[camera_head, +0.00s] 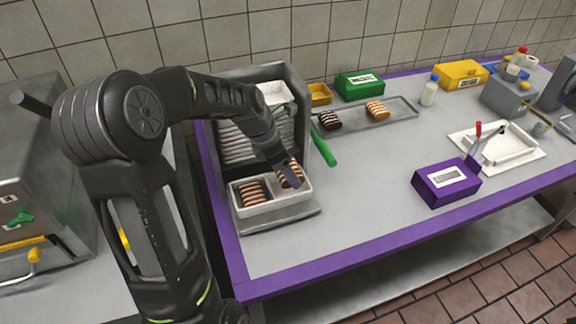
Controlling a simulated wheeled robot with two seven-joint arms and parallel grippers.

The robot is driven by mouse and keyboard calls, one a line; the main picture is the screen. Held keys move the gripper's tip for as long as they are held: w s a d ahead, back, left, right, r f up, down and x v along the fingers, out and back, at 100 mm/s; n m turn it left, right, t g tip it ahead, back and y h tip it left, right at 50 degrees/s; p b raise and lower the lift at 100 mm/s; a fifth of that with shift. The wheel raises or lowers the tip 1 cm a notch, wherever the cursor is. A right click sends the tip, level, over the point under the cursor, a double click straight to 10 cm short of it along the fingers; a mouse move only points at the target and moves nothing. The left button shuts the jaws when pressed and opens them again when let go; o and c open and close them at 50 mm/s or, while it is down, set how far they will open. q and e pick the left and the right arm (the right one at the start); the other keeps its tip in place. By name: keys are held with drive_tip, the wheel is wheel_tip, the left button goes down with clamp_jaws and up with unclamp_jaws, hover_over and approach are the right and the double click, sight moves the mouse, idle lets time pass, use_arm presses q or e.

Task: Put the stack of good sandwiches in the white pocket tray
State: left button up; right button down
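The white pocket tray (270,208) has two pockets and sits on a grey metal stand at the near left of the table. One stack of brown sandwiches with pale cream (252,193) lies in its left pocket. A second similar stack (296,168) is at the right pocket, partly hidden by my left gripper (291,177). That gripper points down at this stack. Whether its fingers are closed on the stack, and whether the stack rests on the pocket floor, I cannot tell. A dark stack (329,120) and an orange-tan stack (376,110) lie on a long grey tray (350,124). My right gripper is not in view.
A rack of white trays (252,140) stands behind the pocket tray. A green-handled tool (323,149) lies beside it. The table's middle front is clear.

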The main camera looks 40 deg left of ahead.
use_arm(q)
drive_tip(key=shift+f+b, duration=0.3)
drive_tip(key=shift+f, duration=0.35)
drive_tip(key=o, duration=1.5)
drive_tip(key=shift+r, duration=0.1)
drive_tip(key=b+v, duration=0.1)
drive_tip(key=v, duration=0.6)
drive_tip(key=shift+s+a+r, duration=0.1)
drive_tip(key=shift+r, duration=0.25)
